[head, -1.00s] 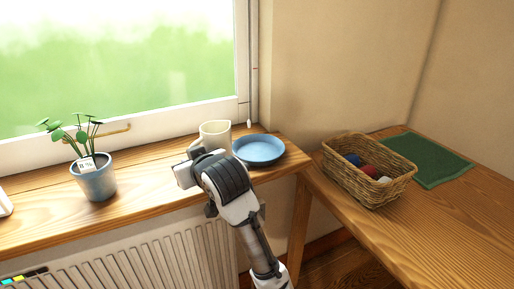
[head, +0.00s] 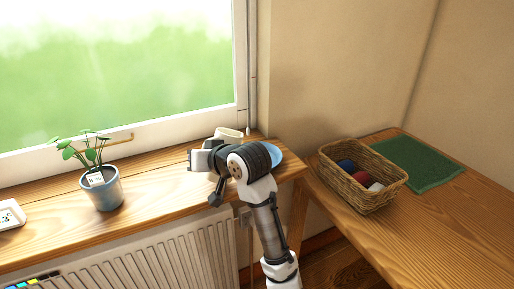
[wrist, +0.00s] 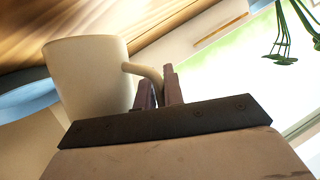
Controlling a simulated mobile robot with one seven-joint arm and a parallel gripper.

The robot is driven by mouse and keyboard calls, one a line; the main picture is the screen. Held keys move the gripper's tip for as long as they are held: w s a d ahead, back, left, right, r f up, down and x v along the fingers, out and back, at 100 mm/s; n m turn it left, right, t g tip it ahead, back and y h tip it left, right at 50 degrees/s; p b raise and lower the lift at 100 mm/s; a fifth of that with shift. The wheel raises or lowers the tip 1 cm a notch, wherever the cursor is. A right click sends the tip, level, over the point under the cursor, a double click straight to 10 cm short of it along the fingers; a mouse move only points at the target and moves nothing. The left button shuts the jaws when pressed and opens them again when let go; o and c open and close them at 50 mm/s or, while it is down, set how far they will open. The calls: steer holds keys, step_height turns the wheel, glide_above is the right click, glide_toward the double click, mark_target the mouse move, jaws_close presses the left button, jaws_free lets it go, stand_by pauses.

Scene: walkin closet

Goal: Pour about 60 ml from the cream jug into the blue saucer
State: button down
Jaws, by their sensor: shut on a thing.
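The cream jug (head: 229,133) is at the right end of the wooden sill, mostly hidden behind my gripper and wrist in the head view. In the wrist view, the jug (wrist: 85,75) is large at the left, with its handle between my gripper's fingers (wrist: 158,85). My gripper is shut on that handle. The blue saucer (head: 277,156) is just right of the jug, largely covered by my arm. Part of the saucer (wrist: 25,98) also shows at the left edge of the wrist view. I cannot see the jug's contents or whether the saucer holds liquid.
A potted plant (head: 102,189) stands left on the sill, with a small white device (head: 10,214) beyond it. The window (head: 120,80) is behind. A wicker basket (head: 360,185) of balls and a green mat (head: 416,163) are on the right table. The sill between plant and gripper is clear.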

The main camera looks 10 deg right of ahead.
steer(key=shift+w+d+r+m+g+y+p, duration=0.45)
steer(key=shift+w+d+r+m+p, duration=0.25)
steer(key=shift+d+r+m+p, duration=0.35)
steer(key=shift+w+d+r+m+g+y+p, duration=0.2)
steer(key=shift+w+m+g+y+p, duration=0.15)
steer(key=shift+m+y+p, duration=0.5)
steer(key=shift+d, duration=0.1)
steer(key=shift+w+d+m+g+y+p, duration=0.3)
steer(key=shift+w+d+m+y+p, duration=0.2)
steer(key=shift+m+y+p, duration=0.3)
stand_by(1.7)
steer(key=shift+s, duration=0.1)
